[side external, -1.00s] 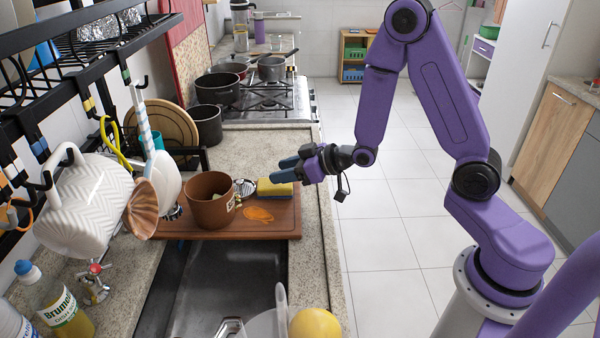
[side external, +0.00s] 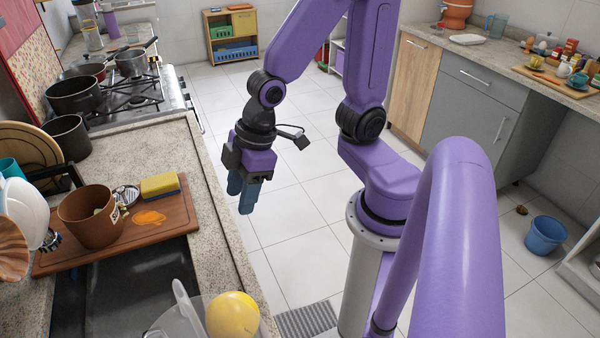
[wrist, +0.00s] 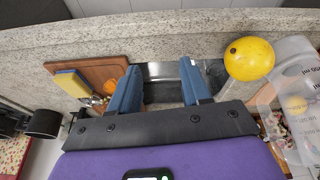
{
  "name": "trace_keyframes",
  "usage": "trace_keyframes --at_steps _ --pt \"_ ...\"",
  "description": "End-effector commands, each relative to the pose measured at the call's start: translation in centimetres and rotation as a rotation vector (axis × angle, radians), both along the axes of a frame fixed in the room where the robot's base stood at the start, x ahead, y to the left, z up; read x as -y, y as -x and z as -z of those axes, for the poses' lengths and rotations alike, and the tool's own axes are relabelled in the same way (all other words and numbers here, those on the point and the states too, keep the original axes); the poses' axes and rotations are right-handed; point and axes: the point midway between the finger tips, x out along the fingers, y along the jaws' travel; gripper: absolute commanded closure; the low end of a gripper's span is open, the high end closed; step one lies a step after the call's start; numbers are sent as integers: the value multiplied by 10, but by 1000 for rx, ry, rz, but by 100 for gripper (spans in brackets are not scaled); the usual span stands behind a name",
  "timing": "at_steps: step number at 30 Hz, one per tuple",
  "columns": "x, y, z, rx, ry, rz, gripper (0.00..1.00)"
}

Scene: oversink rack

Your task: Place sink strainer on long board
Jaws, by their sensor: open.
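A small round metal piece (side external: 126,196), which looks like the sink strainer, lies on the long wooden board (side external: 165,232) between a brown pot and a yellow sponge. The board spans the sink. In the wrist view, the board (wrist: 100,67) is at the left, with the metal piece partly hidden behind a finger. My gripper (side external: 242,200) is open and empty, its blue fingers pointing down, to the right of the board past the counter's edge. In the wrist view, the gripper (wrist: 161,68) has nothing between its fingers except the sink and counter beyond.
The brown pot (side external: 91,217), yellow sponge (side external: 160,185) and an orange patch (side external: 149,217) are on the board. A yellow ball-like fruit (side external: 232,316) and a clear container stand at the near counter. A stove with pots is behind.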

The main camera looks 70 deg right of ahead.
Motion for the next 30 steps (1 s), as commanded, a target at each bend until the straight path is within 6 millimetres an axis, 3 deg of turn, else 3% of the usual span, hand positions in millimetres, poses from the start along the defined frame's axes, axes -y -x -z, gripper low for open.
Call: trace_keyframes --at_steps 4,10,30 --pt "19 52 -17 -90 106 -98 53" --pt "42 90 -30 -164 204 -173 53" --pt "47 97 -32 -178 225 -185 53"
